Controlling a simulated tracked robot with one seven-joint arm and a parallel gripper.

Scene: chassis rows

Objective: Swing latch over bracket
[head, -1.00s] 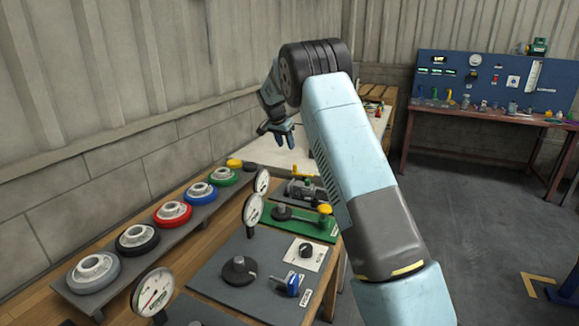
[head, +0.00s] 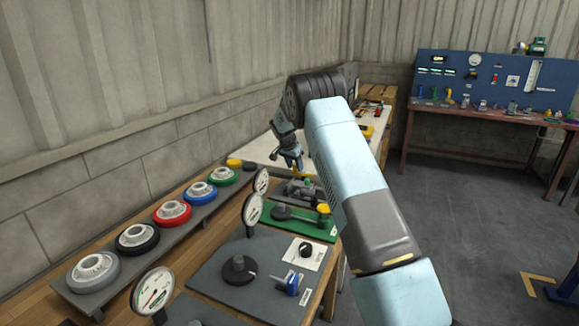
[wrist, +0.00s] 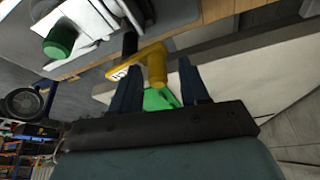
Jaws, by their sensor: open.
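A yellow lever (wrist: 142,60) with a round upright knob, which looks like the latch, shows in the wrist view. Its knob lies between my two dark blue fingers, which are open. I cannot tell whether they touch it. A bright green piece (wrist: 160,98) shows behind the knob, between the fingers; I cannot tell if it is the bracket. In the head view my gripper (head: 292,161) points down over the far fixture on the bench, and a bit of yellow (head: 298,172) shows just below its fingertips.
A green plate (head: 300,224) with a yellow knob and a grey panel (head: 215,265) with a black dial lie nearer on the bench. Round gauges (head: 253,208) stand along their left side. A row of coloured handwheels (head: 171,212) runs by the wall.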

